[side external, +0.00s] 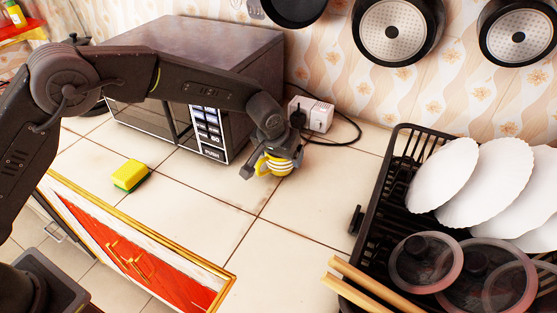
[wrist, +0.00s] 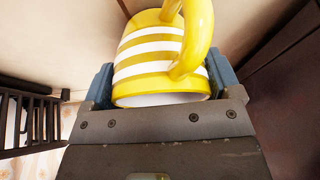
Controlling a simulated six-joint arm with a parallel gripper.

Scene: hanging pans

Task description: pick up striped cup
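The striped cup (side external: 274,166) is yellow and white with a yellow handle. In the side external view it is at my gripper (side external: 271,169), close to the counter in front of the microwave's right end and partly covered by the fingers. In the wrist view the cup (wrist: 160,62) sits between the two blue-grey finger pads of my gripper (wrist: 160,85), which appear to touch it on both sides. Its open rim faces my palm, and its handle rises over the near side. I cannot tell whether its base touches the counter.
A dark microwave (side external: 195,75) stands behind and left of the cup. A white socket box (side external: 311,114) with a black cable is behind it. A yellow and green sponge (side external: 130,175) lies left. A black dish rack (side external: 391,165) with plates is right. Counter tiles (side external: 285,225) in front are clear.

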